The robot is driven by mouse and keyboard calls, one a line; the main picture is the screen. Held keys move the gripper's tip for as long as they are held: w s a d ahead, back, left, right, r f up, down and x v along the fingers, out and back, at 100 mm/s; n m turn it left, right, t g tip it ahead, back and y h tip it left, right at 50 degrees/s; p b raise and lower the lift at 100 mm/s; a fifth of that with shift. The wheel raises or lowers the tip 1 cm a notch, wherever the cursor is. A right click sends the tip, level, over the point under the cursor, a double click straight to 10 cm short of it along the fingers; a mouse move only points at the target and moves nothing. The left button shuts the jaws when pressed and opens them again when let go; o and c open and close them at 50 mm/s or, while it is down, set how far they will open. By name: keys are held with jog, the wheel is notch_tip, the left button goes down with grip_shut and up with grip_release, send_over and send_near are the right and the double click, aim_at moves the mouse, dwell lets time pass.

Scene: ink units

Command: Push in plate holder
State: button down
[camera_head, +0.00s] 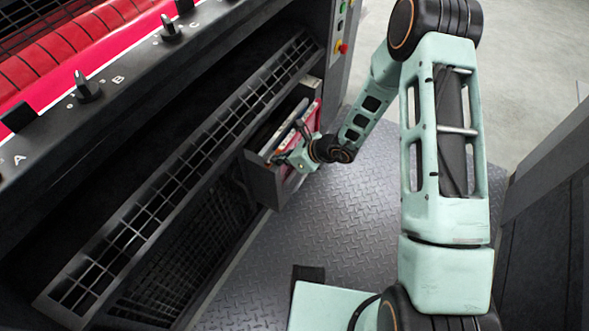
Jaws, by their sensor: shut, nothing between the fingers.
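The plate holder (262,181) is a grey, drawer-like box at the right end of the machine's lower grille. It stands out from the machine front over the floor. Red and pale parts (302,119) show inside its open top. My gripper (281,159) is shut and empty at the holder's front end, close to its upper rim. It is small in the view, and I cannot tell whether it touches the holder. My wrist and gripper hide part of the holder's near side.
The machine's long grille (160,200) runs along the left. Knobs (88,88) and a red roller (70,45) are above it. Colored buttons (343,47) sit on the end post. Bare diamond-plate floor (340,220) lies in front. A dark cabinet (545,230) stands at right.

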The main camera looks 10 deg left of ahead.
jog(key=b, duration=0.2)
send_over(252, 155)
jog(key=shift+s, duration=0.1)
jog(key=shift+a, duration=0.1)
dwell(0.5)
